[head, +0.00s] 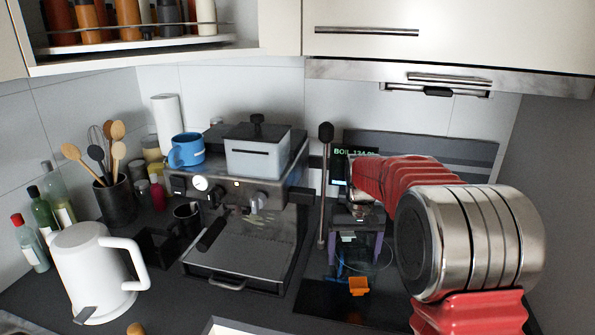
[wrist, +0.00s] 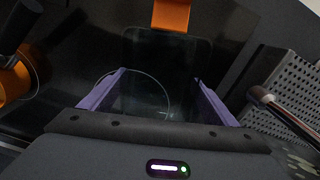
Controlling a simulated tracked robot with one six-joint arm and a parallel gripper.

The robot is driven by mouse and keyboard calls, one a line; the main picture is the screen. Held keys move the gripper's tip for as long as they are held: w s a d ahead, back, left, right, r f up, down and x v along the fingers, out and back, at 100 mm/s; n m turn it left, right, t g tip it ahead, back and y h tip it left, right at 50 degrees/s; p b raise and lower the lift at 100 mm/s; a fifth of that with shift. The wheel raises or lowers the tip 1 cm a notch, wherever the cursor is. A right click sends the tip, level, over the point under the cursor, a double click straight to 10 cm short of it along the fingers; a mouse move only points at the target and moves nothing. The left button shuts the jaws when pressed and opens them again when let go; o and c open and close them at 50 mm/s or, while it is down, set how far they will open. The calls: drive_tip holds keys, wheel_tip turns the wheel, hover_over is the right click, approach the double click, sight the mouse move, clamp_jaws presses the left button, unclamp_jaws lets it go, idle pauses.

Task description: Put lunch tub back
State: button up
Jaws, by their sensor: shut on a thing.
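My gripper (head: 355,258) points down over the dark counter, right of the coffee machine. In the wrist view its two purple fingers (wrist: 160,78) stand apart, on either side of a clear, see-through box with rounded corners (wrist: 165,55). This seems to be the lunch tub, and the gripper is shut on it. In the head view the tub shows only as a faint bluish clear shape (head: 362,268) below the fingers. An orange piece (head: 358,287) shows at its edge, also in the wrist view (wrist: 171,14); I cannot tell whether it belongs to the tub.
The coffee machine (head: 240,262) stands left of my gripper, with a blue mug (head: 186,150) and a lidded pale box (head: 257,158) on top. A white kettle (head: 90,275), bottles and a utensil pot (head: 115,200) fill the left. Cupboards (head: 450,30) hang above.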

wheel_tip(320, 180, up, 10)
drive_tip(key=w+m, duration=0.2)
drive_tip(key=m, duration=0.1)
drive_tip(key=shift+w+f, duration=0.15)
drive_tip(key=shift+f, duration=0.1)
